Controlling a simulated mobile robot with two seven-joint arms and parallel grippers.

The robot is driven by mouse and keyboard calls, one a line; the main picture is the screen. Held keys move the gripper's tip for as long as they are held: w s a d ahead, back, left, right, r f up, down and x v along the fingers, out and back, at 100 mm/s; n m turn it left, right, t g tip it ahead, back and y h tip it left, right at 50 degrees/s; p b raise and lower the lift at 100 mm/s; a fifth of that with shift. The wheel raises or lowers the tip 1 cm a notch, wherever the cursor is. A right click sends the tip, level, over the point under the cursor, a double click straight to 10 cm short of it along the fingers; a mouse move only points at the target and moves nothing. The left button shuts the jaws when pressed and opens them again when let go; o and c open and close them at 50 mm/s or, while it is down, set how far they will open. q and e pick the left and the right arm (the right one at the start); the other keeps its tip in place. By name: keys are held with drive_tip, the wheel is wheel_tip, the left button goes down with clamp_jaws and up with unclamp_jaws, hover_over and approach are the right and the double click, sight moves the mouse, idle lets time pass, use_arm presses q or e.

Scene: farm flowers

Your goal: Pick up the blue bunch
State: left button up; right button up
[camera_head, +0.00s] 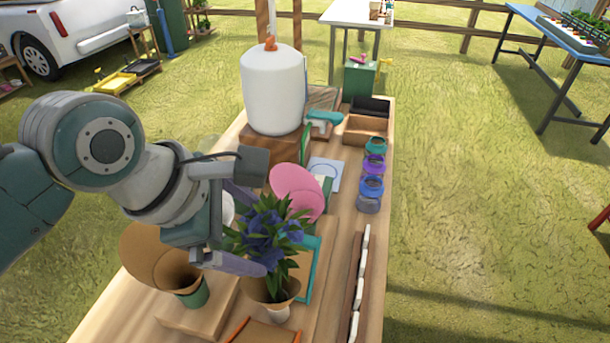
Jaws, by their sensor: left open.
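The blue bunch (268,232), blue flowers with dark green leaves, stands upright in a brown paper wrap (272,292) near the front of the wooden table. My left gripper (250,228) reaches in from the left at the bunch. It is open, with one finger behind the flowers and one at their left side, low down. Leaves partly overlap the fingertips, and I cannot tell whether they touch the stems. My right gripper is not in view.
A brown paper cone in a green holder (194,297) stands on a wooden block left of the bunch. A pink round piece (298,190) is behind it. A white tank (273,90), several coloured jars (373,164) and wooden trays (366,130) stand farther back. A slatted strip (358,285) lies to the right.

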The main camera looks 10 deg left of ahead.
use_arm(q)
drive_tip(key=shift+b+x, duration=0.35)
drive_tip(key=shift+x, duration=2.05)
drive_tip(key=shift+d, duration=0.15)
drive_tip(key=shift+c, duration=0.2)
drive_tip(key=shift+r, duration=0.1)
clamp_jaws()
